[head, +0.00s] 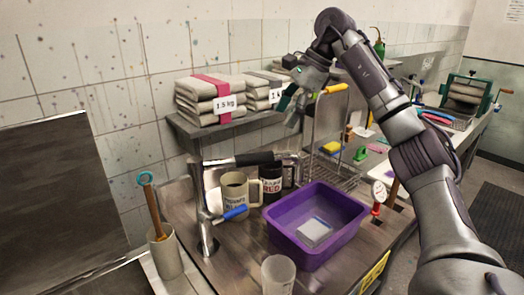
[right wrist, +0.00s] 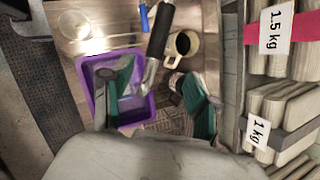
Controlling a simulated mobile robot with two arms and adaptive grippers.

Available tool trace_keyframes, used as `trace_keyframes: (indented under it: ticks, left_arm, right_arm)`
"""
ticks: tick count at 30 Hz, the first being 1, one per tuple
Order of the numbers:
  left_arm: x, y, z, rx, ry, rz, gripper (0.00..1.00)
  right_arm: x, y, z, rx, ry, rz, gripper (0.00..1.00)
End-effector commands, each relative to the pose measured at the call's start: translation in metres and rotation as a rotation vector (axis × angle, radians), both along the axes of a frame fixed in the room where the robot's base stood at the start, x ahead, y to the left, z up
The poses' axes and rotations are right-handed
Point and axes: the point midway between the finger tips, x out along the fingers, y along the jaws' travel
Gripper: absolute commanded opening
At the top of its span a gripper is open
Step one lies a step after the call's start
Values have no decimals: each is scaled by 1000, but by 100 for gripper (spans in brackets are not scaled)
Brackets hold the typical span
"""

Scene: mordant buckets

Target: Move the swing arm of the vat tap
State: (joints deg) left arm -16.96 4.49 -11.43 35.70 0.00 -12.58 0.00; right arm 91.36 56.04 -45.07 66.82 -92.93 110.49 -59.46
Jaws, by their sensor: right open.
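The vat tap's swing arm runs roughly level from its post (head: 205,220) toward the right, with a black sleeve (head: 254,158) on it. A blue lever (head: 236,212) sits low on the tap. In the right wrist view the black sleeve (right wrist: 161,28) leads to a bare metal end (right wrist: 149,76) beside and partly over the purple tub (right wrist: 84,78). My right gripper (head: 288,102) is open above and behind the sleeve's far end. From the wrist, the metal end shows between its green-padded fingers (right wrist: 158,85), with no contact visible. My left gripper is out of view.
The purple tub (head: 348,238) holds a grey block. Two mugs (head: 234,190) (head: 272,183) stand behind the tap. A wire rack (head: 336,176) and a shelf with weighted cloth stacks (head: 210,92) are close to my right gripper. A clear beaker (head: 278,275) stands in front.

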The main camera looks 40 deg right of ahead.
Motion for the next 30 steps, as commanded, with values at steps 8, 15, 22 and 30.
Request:
trace_keyframes:
  ticks: [8,15,22,30]
  left_arm:
    - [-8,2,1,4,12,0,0]
    - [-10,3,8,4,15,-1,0]
    - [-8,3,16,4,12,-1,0]
    - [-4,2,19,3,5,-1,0]
  right_arm:
    - [1,0,-25,-20,24,-6,60]
    - [17,16,-71,-19,23,-5,60]
    - [29,28,-105,-18,21,-6,60]
    - [35,33,-121,-16,17,-5,60]
